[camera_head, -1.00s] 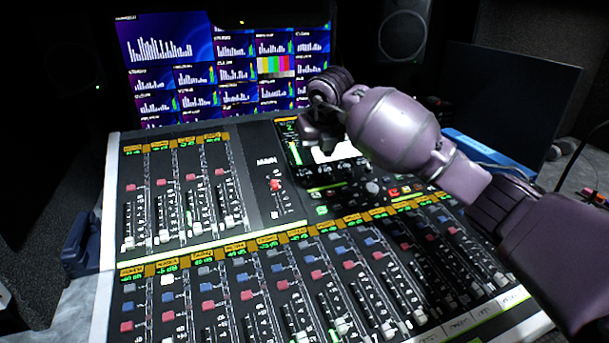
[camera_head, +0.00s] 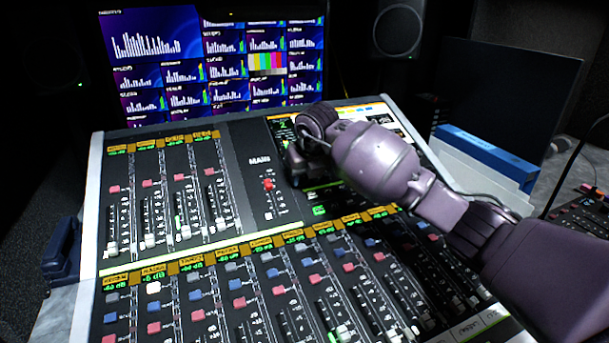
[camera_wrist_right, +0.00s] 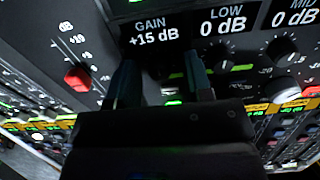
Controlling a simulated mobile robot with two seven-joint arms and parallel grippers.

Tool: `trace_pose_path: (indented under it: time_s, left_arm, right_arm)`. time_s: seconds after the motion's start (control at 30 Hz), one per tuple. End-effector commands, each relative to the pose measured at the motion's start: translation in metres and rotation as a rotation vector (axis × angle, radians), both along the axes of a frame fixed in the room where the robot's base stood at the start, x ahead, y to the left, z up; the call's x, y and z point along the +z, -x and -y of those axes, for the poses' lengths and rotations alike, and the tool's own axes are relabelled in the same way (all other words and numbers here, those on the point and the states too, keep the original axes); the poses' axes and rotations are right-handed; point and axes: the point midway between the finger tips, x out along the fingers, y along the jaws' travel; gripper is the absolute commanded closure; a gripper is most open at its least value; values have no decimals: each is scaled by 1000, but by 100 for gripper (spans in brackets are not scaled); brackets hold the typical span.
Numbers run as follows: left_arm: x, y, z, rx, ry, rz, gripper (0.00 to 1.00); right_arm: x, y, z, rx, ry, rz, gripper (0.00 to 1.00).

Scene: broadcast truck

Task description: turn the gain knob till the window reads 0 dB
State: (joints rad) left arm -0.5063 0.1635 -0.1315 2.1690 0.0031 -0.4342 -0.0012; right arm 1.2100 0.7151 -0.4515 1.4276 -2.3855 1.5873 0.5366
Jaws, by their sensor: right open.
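In the right wrist view the gain window (camera_wrist_right: 150,35) reads +15 dB. My right gripper (camera_wrist_right: 161,84) is open, its two dark fingers pointing at the panel just below that window. The gain knob is not clear in the dark gap between the fingers, and I cannot tell whether they touch it. In the head view my right gripper (camera_head: 298,168) is over the console's screen section, right of the MAIN label, and hides the knobs there. My left gripper is not in view.
In the wrist view the low knob (camera_wrist_right: 222,57) is close to the right finger, under a window reading 0 dB. A red fader cap (camera_wrist_right: 77,77) stands left of the fingers. Channel faders fill the console (camera_head: 160,200).

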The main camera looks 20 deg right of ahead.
Motion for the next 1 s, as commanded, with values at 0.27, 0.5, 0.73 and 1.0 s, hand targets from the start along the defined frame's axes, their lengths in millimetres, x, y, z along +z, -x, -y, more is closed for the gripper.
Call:
trace_pose_path:
  time_s: [0.27, 0.5, 0.73, 1.0]
  left_arm:
    - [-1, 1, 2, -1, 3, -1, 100]
    - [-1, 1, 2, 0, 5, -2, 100]
    - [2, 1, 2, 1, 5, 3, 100]
    - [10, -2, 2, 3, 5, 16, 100]
  right_arm:
    - [0, 0, 0, 0, 0, 0, 89]
    - [0, 0, 0, 5, 3, -1, 100]
    - [2, 0, 0, 67, 31, 2, 100]
    - [3, 0, 0, 248, 109, 6, 100]
